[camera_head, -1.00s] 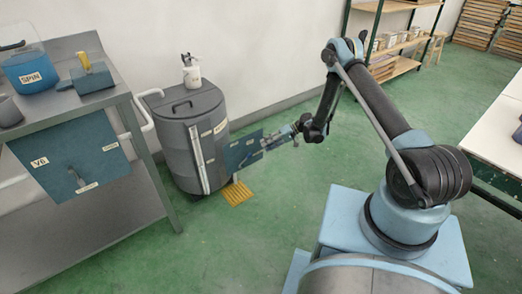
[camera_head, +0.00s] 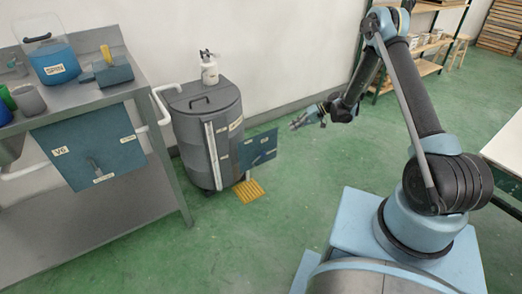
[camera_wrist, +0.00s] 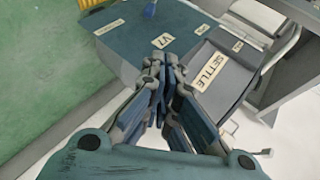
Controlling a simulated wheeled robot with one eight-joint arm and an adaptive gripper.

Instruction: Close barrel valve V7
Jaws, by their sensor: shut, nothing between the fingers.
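The V7 valve panel (camera_head: 246,161) is a blue plate fixed beside the grey barrel (camera_head: 212,150). Its small lever (camera_head: 263,157) shows on the plate, but its exact angle is too small to tell. In the wrist view, the panel (camera_wrist: 130,40) has a V7 label and a smaller label at its left. A blue lever end (camera_wrist: 150,9) shows at the top edge, partly cut off. My gripper (camera_head: 294,126) is shut and empty, up and right of the panel and apart from it. Its fingertips (camera_wrist: 164,62) also show in the wrist view.
The barrel carries a SETTLE label (camera_wrist: 211,69) and a white bottle (camera_head: 209,70) on its lid. A grey bench (camera_head: 95,91) with a V6 panel (camera_head: 90,150) stands left. A yellow floor grating (camera_head: 248,191) lies below the V7 panel.

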